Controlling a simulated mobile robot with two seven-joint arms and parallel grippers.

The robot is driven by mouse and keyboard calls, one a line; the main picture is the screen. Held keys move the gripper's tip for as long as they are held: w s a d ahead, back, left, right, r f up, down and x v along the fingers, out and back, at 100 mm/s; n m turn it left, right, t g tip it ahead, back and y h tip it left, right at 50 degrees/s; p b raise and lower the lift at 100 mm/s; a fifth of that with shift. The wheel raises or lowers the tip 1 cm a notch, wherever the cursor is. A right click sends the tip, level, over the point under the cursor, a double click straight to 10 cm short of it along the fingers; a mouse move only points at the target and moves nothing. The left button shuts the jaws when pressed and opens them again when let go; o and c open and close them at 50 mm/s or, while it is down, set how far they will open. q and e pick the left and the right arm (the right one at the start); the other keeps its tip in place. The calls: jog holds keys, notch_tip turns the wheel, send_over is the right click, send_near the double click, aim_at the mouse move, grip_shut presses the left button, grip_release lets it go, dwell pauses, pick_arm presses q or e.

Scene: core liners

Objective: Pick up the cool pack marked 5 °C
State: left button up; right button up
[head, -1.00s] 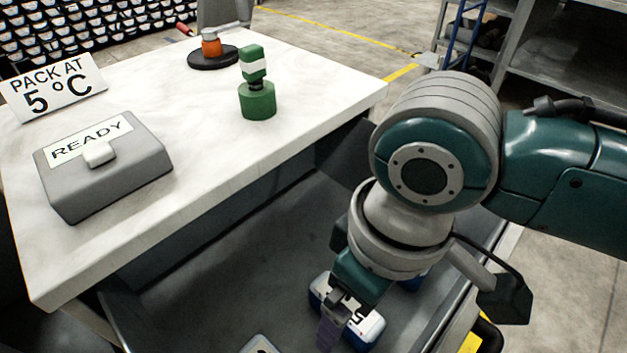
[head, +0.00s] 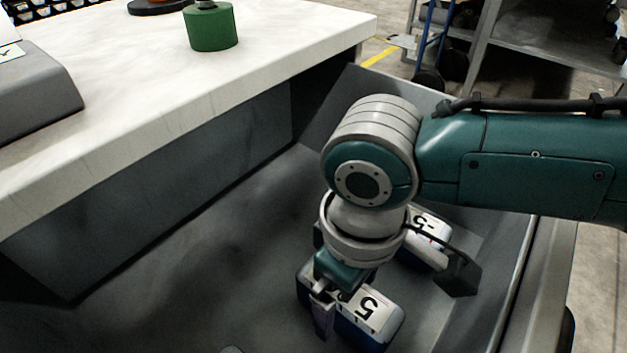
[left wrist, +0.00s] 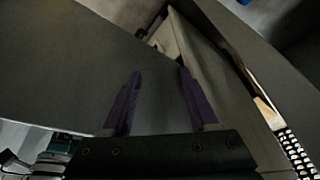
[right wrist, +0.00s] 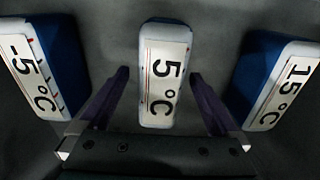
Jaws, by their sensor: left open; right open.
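The 5 °C cool pack (head: 372,318), blue and white with a black-on-white label, lies in the grey bin (head: 190,255). In the right wrist view the pack (right wrist: 163,60) is upright in the middle, its label reading 5 °C. My right gripper (right wrist: 160,88) is open, its purple fingers on either side of that pack with gaps showing. In the head view my right gripper (head: 322,312) points down over the pack and hides part of it. My left gripper (left wrist: 160,74) is open and empty in the left wrist view; it is not in the head view.
A −5 °C pack (right wrist: 40,65) and a 15 °C pack (right wrist: 280,85) flank it. The −5 °C pack (head: 428,232) is partly hidden behind my arm. The bin's right wall (head: 530,270) is close. A white table (head: 150,70) holds a green weight (head: 210,28).

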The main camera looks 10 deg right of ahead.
notch_tip(320, 180, down, 2)
jog(key=shift+a+f+b, duration=0.1)
jog(key=shift+f+b, duration=0.15)
jog(key=shift+b, duration=0.15)
jog(key=shift+r, duration=0.1)
jog(key=shift+c, duration=0.5)
grip_shut()
